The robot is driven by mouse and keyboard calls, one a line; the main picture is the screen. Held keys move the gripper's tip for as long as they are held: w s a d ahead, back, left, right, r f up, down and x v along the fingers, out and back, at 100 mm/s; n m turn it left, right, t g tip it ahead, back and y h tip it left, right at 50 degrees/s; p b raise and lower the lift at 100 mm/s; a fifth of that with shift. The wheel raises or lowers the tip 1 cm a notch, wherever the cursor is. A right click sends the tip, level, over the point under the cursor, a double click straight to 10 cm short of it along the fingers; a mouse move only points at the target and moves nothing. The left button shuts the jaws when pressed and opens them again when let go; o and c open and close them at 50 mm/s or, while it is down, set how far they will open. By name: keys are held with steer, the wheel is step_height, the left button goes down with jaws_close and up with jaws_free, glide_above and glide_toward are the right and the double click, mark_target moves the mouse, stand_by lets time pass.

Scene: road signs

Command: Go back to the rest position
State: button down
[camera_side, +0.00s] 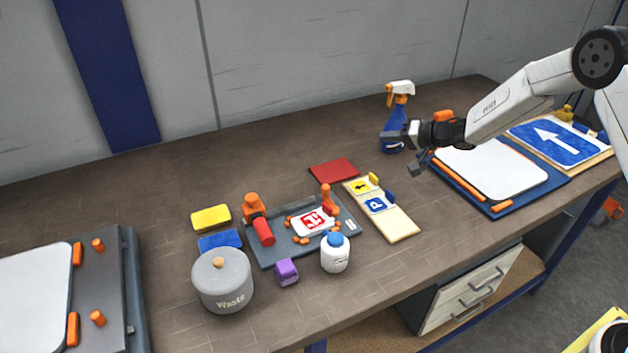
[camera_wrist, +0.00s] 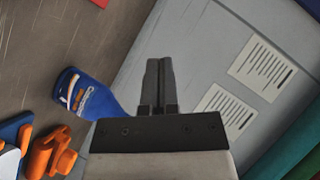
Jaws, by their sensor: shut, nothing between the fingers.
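My gripper (camera_side: 398,143) is held up above the table, in front of the blue spray bottle with the white and orange head. It is empty. In the wrist view my gripper (camera_wrist: 160,62) shows its two dark fingers closed together, with nothing between them, pointing towards the wall.
The spray bottle (camera_side: 392,137) stands close by; in the wrist view the bottle (camera_wrist: 88,94) is left of the fingers. A blue board with a white panel (camera_side: 497,172) lies right, below my arm. A waste pot (camera_side: 222,284) and a grey fixture (camera_side: 275,250) are left.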

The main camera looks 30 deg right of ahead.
steer(key=s+a+n+g+h, duration=0.1)
steer(key=s+n+g+h, duration=0.1)
steer(key=s, duration=1.4)
steer(key=s+a+n+g+h, duration=0.1)
steer(key=s+n+g+h, duration=0.2)
steer(key=s, duration=1.4)
steer(key=g+h, duration=0.2)
steer(key=g, duration=0.2)
steer(key=shift+s+a+r, duration=0.3)
steer(key=shift+r, duration=0.05)
